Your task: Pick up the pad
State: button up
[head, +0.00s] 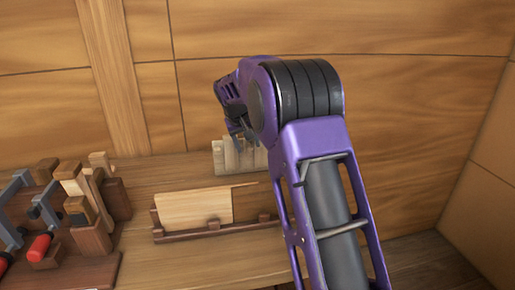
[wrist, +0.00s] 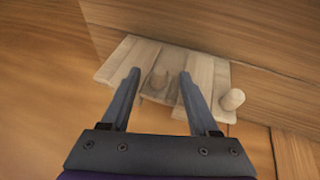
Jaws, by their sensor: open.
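My gripper is open, and in the wrist view its two grey fingers (wrist: 160,74) point at a group of pale wooden slats (wrist: 127,58). No finger visibly grips anything. In the head view my gripper (head: 237,136) is at the far end of the bench, just above the pale slatted piece (head: 219,158). My purple arm hides part of that piece, and no pad can be made out there.
A small round wooden peg (wrist: 232,99) is beside the slats, right of the fingers. In the head view, a pale board (head: 195,207) stands in a dark wooden rack (head: 187,236) nearer me. Clamps with red handles (head: 40,246) and wooden blocks crowd the left. A plank wall (head: 400,60) rises behind.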

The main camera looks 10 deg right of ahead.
aim_at(256, 152)
jog(key=x, duration=0.2)
jog(key=shift+w+d+f, duration=0.1)
jog(key=shift+f, duration=0.1)
grip_shut()
jog(key=shift+r, duration=0.1)
